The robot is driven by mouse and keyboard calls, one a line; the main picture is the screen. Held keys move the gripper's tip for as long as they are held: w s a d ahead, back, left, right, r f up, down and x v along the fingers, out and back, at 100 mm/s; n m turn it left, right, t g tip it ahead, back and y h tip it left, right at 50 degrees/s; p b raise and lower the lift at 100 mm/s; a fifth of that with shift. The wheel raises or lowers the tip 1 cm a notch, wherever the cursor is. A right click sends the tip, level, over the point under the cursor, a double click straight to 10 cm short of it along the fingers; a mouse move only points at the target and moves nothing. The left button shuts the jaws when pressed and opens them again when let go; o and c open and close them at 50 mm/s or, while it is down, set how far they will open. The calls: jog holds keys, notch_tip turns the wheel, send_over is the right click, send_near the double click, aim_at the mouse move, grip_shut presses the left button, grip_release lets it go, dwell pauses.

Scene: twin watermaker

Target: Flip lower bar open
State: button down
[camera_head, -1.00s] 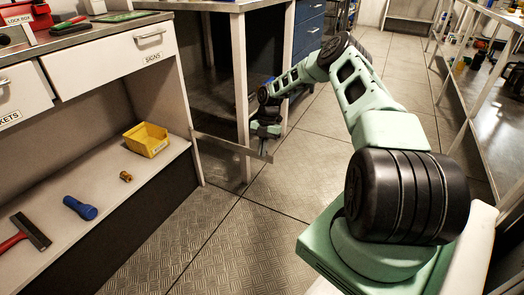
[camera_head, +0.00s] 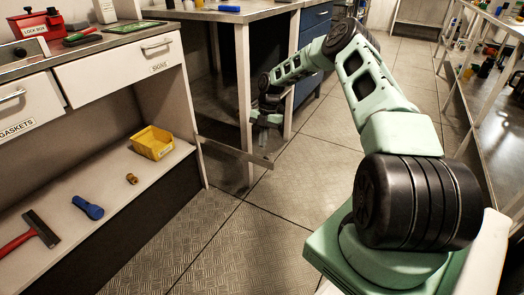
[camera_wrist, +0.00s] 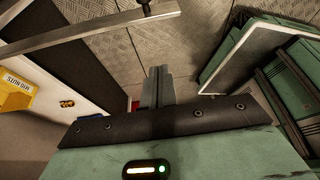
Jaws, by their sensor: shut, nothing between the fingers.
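The lower bar (camera_head: 232,150) is a flat grey bar. In the head view it runs level from the end of the left counter across the gap, its right end near the dark bench's front leg. In the wrist view the bar (camera_wrist: 90,35) crosses the upper left and ends above my fingertips, with floor showing between. My gripper (camera_head: 268,122) is small and blurred in the head view, just above the bar's right end. In the wrist view my gripper (camera_wrist: 158,72) has its two grey fingers together and empty. It does not visibly touch the bar.
The left counter's shelf holds a yellow bin (camera_head: 152,143), a brass fitting (camera_head: 132,178), a blue flashlight (camera_head: 88,207) and a red-handled scraper (camera_head: 30,231). A bench leg (camera_head: 244,95) stands beside my gripper. Open floor (camera_head: 285,215) lies in front.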

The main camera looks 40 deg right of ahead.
jog(key=p+v, duration=0.2)
jog(key=v, duration=0.9)
jog(key=shift+s, duration=0.2)
jog(key=shift+a, duration=0.15)
jog(key=a+r+m+h, duration=0.1)
jog(key=a+r, duration=0.3)
jog(key=a, duration=0.5)
jog(key=a+r+m, duration=0.1)
jog(key=a+r, duration=0.2)
jog(key=a, duration=0.6)
jog(key=s+a+r+m+h, duration=0.1)
jog(key=s+a+r, duration=0.2)
jog(key=a, duration=0.5)
jog(key=s+a+r+m, duration=0.2)
jog(key=s+a, duration=0.2)
jog(key=a, duration=0.4)
jog(key=s+a+r+m+h, duration=0.1)
jog(key=s+a+r+m, duration=0.25)
jog(key=s+a, duration=0.75)
jog(key=s+m+t, duration=0.2)
jog(key=s+m, duration=0.4)
jog(key=s, duration=1.1)
notch_tip(320, 180, up, 25)
jog(key=s+d+p, duration=0.1)
jog(key=p, duration=2.4)
jog(key=shift+s+r+p, duration=0.15)
jog(key=shift+r+p, duration=0.05)
jog(key=shift+p, duration=0.2)
